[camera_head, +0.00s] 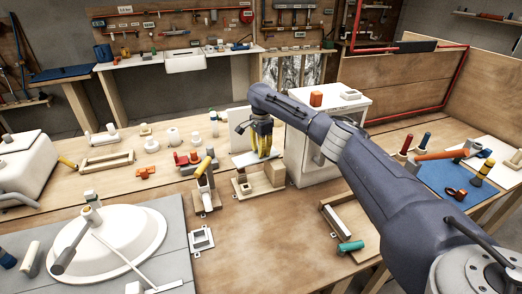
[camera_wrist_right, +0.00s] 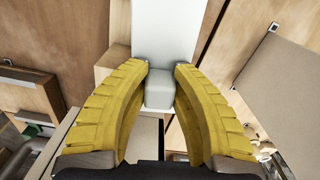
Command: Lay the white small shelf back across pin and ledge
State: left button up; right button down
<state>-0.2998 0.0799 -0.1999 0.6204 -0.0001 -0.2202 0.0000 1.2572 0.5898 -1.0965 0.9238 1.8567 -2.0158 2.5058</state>
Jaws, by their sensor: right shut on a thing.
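The white small shelf (camera_head: 243,159) shows in the camera_head view as a flat pale plate at my right gripper (camera_head: 262,154). In the wrist view the shelf (camera_wrist_right: 165,28) runs away from the fingers, and the yellow fingertips (camera_wrist_right: 161,88) are shut on a pale block at its near end. Below it in the camera_head view is a wooden stand (camera_head: 258,191) with a taller block (camera_head: 275,172) at its right and a smaller brown piece at its left. I cannot tell pin from ledge, or whether the shelf touches them. My left gripper is out of view.
A white cabinet (camera_head: 318,166) stands close to the right of the stand, under my right arm. A white basin (camera_head: 115,240) fills the front left. Bare tabletop (camera_head: 265,240) lies in front of the stand.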

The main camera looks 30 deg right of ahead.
jog(key=shift+f, duration=0.45)
dwell(0.6)
jog(key=c, duration=1.1)
grip_release()
jog(key=shift+r, duration=5.95)
